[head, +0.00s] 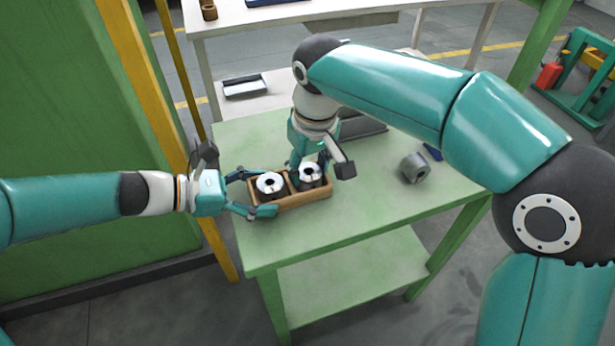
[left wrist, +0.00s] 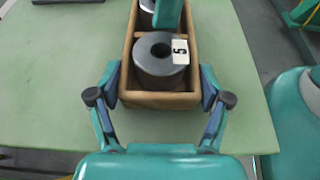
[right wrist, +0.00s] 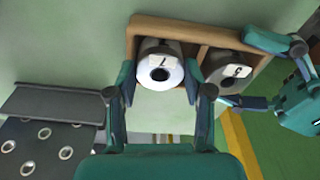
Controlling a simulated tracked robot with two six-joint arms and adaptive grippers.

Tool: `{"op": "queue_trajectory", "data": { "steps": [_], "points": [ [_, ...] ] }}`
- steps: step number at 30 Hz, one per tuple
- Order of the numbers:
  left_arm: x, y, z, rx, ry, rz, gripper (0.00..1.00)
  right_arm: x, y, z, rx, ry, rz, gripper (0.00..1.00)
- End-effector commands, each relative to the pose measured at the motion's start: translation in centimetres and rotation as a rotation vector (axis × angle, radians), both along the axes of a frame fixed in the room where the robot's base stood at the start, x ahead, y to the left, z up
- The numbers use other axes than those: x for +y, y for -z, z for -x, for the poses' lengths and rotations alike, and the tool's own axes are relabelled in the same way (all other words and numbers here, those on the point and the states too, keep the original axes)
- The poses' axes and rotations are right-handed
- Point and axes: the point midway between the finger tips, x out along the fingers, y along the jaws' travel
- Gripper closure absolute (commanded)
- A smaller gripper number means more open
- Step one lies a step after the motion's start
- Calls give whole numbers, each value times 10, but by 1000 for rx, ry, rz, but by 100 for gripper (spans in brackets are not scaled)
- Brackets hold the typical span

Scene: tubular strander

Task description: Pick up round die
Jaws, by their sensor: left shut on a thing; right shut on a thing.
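A small wooden box (head: 290,203) with two compartments sits on the green table. One round die (head: 270,184), marked 5 in the left wrist view (left wrist: 160,58), is in its left compartment. Another round die (head: 311,173) is in the right compartment; its label in the right wrist view (right wrist: 160,68) is hard to read. My left gripper (head: 252,192) is shut across the box's left end, one finger along each long side. My right gripper (right wrist: 160,80) comes from above and is shut on the right die, a finger on either side. The die still sits within the box walls.
A grey round part (head: 414,168) with a hole lies on the table's right, near a small blue item (head: 433,152). A grey plate-like block (head: 365,126) is behind my right gripper. The table front (head: 350,225) is clear. A green wall and yellow post (head: 135,60) stand left.

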Motion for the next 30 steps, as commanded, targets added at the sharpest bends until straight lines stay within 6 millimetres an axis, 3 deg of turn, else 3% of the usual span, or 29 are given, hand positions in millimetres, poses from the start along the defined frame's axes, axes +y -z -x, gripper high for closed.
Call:
{"op": "queue_trajectory", "data": {
  "steps": [2, 13, 24, 30],
  "points": [
    [-2, -1, 1, -3, 6, 3, 63, 5, 9, 4, 23, -5, -1, 100],
    [-2, -1, 2, -3, 9, 6, 63, 5, 1, 4, 20, -5, -2, 100],
    [-1, -1, 1, -1, 4, 4, 63, 4, -64, 2, 9, -3, -3, 100],
    [-1, -1, 0, -1, 3, 3, 63, 3, -88, 2, 10, -5, -1, 100]
  ]
}}
